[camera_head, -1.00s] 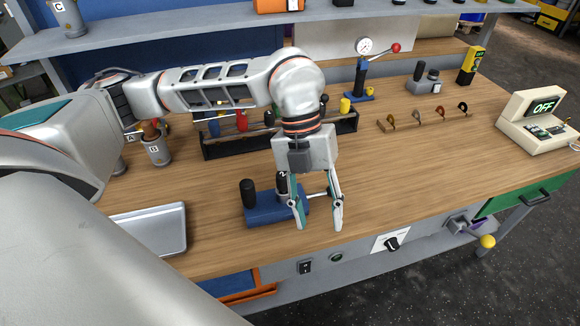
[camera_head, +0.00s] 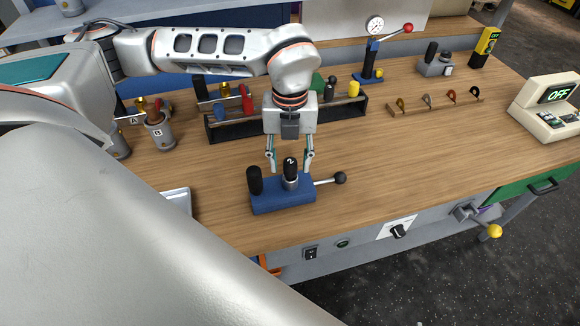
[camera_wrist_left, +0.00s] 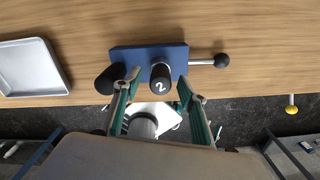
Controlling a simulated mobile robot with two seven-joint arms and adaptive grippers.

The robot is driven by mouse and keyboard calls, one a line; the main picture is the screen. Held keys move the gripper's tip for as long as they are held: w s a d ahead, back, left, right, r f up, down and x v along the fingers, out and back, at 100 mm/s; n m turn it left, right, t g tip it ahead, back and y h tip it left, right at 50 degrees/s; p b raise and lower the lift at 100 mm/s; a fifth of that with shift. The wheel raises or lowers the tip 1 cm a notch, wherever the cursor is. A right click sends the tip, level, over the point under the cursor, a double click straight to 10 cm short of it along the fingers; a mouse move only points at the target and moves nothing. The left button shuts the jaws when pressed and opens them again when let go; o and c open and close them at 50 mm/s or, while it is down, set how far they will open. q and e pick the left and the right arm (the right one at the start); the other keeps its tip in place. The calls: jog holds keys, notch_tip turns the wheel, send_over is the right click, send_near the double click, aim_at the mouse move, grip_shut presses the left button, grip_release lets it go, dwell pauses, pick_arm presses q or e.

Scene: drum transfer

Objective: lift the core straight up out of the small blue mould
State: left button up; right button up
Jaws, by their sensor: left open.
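The small blue mould (camera_head: 283,200) sits on the wooden bench near its front edge. A black core marked 2 (camera_head: 290,167) stands upright in it, with a grey collar at its base. In the left wrist view the core's numbered top (camera_wrist_left: 161,80) shows in the middle of the blue block (camera_wrist_left: 130,57). My left gripper (camera_head: 289,164) is open and points down, one finger on each side of the core's top, with gaps between. In the left wrist view its fingertips (camera_wrist_left: 159,82) also straddle the core. My right gripper is not in view.
A black post (camera_head: 254,181) stands on the mould left of the core. A ball-ended lever (camera_head: 340,178) sticks out to the right. A metal tray (camera_wrist_left: 30,68) lies to the left. A tool rack (camera_head: 232,126) stands behind.

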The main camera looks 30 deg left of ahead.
pick_arm(q)
jog(key=shift+f, duration=0.55)
grip_shut()
jog(key=shift+r, duration=0.15)
